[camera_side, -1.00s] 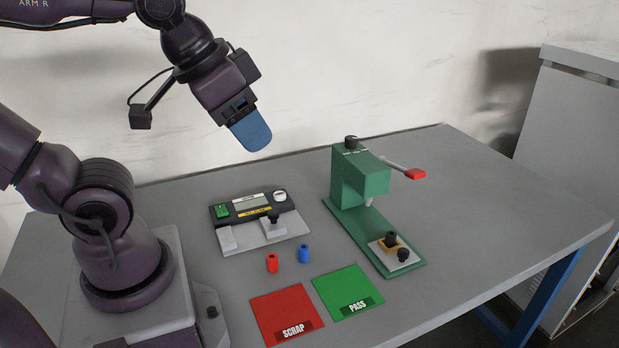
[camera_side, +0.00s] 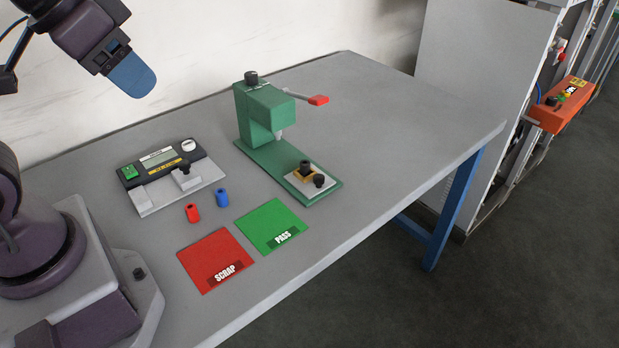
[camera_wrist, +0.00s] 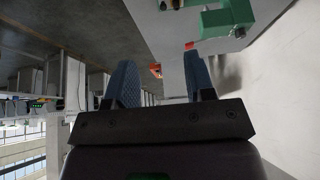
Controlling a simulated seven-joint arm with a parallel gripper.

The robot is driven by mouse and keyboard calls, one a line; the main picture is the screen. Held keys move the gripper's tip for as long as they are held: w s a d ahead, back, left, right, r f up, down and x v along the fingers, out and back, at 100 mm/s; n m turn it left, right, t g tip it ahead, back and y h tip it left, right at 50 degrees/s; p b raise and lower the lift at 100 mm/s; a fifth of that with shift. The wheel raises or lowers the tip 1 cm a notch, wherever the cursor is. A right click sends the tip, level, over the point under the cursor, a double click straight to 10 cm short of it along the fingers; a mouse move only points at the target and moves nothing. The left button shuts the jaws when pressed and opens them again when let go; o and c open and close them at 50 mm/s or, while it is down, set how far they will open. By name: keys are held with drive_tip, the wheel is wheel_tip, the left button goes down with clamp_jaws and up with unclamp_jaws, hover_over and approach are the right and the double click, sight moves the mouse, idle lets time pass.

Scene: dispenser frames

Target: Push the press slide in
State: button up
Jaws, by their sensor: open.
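The green press (camera_side: 264,110) stands on its long green base at the back middle of the table. Its slide (camera_side: 298,186) is a pale plate at the front end of the base, out in front of the ram. The slide carries a yellow nest with a black part (camera_side: 305,166) in it, and a black knob (camera_side: 319,181) at its front corner. My gripper (camera_side: 133,76) is high at the upper left, well away from the press. In the wrist view my gripper (camera_wrist: 160,82) has its two blue fingers apart with nothing between them. Part of the green press (camera_wrist: 226,20) shows there at the top.
The press lever's red grip (camera_side: 318,100) sticks out to the right. A gauge unit (camera_side: 168,172) stands left of the press. The table's right side is clear.

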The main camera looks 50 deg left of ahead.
drive_tip(key=shift+o, duration=0.3)
drive_tip(key=n+g+y, duration=0.4)
drive_tip(key=n, duration=1.1)
approach(319, 178)
drive_tip(key=x, duration=0.9)
drive_tip(key=shift+w+a+f, duration=0.1)
drive_tip(key=shift+a+f, duration=0.05)
drive_tip(key=shift+f, duration=0.2)
